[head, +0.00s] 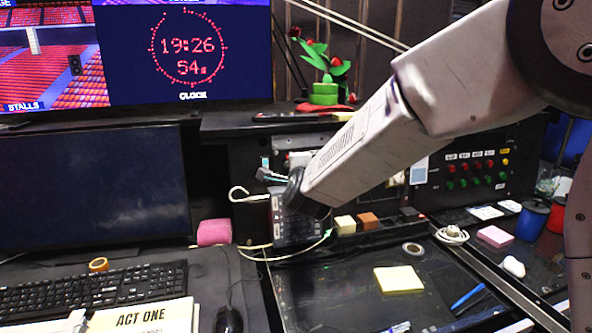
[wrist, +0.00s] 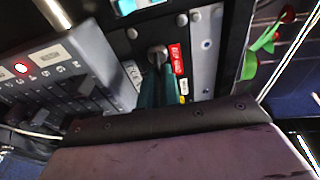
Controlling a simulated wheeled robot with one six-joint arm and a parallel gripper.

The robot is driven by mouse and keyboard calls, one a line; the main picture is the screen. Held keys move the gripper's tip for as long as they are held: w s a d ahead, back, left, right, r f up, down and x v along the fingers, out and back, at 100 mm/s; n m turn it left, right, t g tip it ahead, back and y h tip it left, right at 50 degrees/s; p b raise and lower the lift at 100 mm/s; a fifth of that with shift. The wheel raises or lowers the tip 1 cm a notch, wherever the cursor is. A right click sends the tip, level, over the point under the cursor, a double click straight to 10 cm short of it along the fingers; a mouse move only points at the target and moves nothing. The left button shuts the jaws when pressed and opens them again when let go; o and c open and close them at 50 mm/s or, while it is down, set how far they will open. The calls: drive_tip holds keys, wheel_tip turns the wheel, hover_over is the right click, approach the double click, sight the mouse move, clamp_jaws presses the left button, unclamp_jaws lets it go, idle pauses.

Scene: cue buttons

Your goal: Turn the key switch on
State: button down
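In the wrist view the key switch (wrist: 157,54) sits on a dark panel between a red label on its right and a white label on its left. My gripper (wrist: 160,78) has dark teal fingers that reach up to the key, close to it or touching it. I cannot tell whether they are closed on the key. In the head view my gripper (head: 268,175) is at the end of my arm, in front of the desk's back panel. The key switch is not discernible there.
A grey slider box (wrist: 65,70) with a lit red lamp is left of the key switch in the wrist view. A plant (head: 325,70) stands on the shelf above. A white cable (head: 245,195) hangs near my gripper. A monitor (head: 95,190) stands left.

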idle(0.3)
drive_tip(key=c, duration=1.6)
unclamp_jaws()
drive_tip(key=s+d+r, duration=0.1)
drive_tip(key=s, duration=0.6)
drive_tip(key=shift+s, duration=0.35)
drive_tip(key=s+f+n+g+y, duration=0.3)
drive_tip(key=s+f+n+g, duration=0.6)
drive_tip(key=s+n, duration=0.2)
drive_tip(key=s+d+r+n+g+h, duration=0.2)
drive_tip(key=s+d+g, duration=0.1)
drive_tip(key=s+d, duration=1)
drive_tip(key=s+d+r+n+g+h, duration=0.2)
drive_tip(key=s+d+n+h, duration=0.1)
drive_tip(key=s+d, duration=1)
drive_tip(key=shift+d+r+g, duration=0.2)
drive_tip(key=shift+r+g, duration=0.1)
drive_tip(key=shift+g, duration=0.1)
